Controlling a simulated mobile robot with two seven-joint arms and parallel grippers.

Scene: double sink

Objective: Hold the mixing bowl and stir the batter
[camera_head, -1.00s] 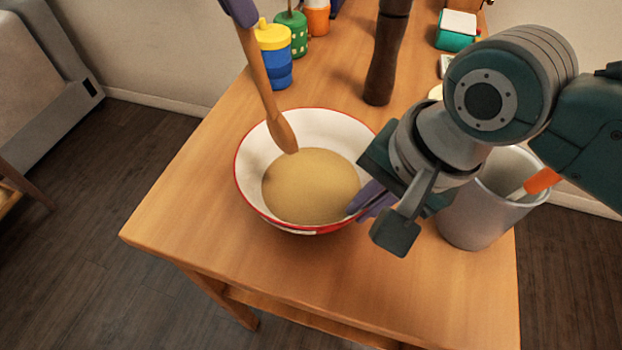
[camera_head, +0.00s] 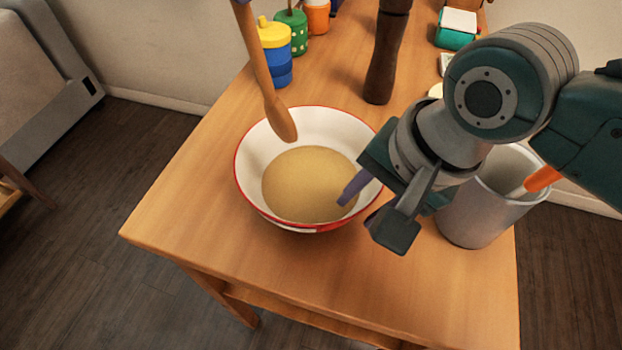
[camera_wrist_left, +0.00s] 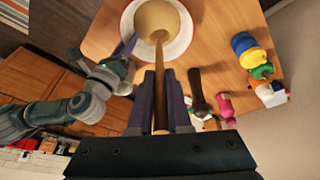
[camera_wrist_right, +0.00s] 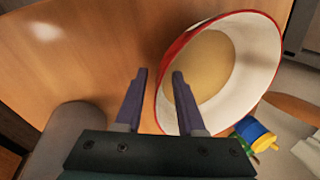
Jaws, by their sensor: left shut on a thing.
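The white mixing bowl (camera_head: 323,124) with a red rim stands upright on the table and holds pale tan batter (camera_head: 308,186). My left gripper (camera_wrist_left: 160,73) is shut on a wooden spoon (camera_head: 262,75). The spoon's head hangs over the far left part of the bowl, apparently above the batter. My right gripper (camera_wrist_right: 158,75) is open at the bowl's near right rim. One finger is over the inside of the bowl and the other is outside, with the wall between them. The head view mostly hides the outer finger behind the hand.
A grey canister (camera_head: 475,212) with an orange-handled tool stands right of the bowl. A dark brown pepper mill (camera_head: 386,62) stands behind it. A blue and yellow cup (camera_head: 276,60) and a green dotted pot (camera_head: 293,30) are at the back left. The front table (camera_head: 190,225) is clear.

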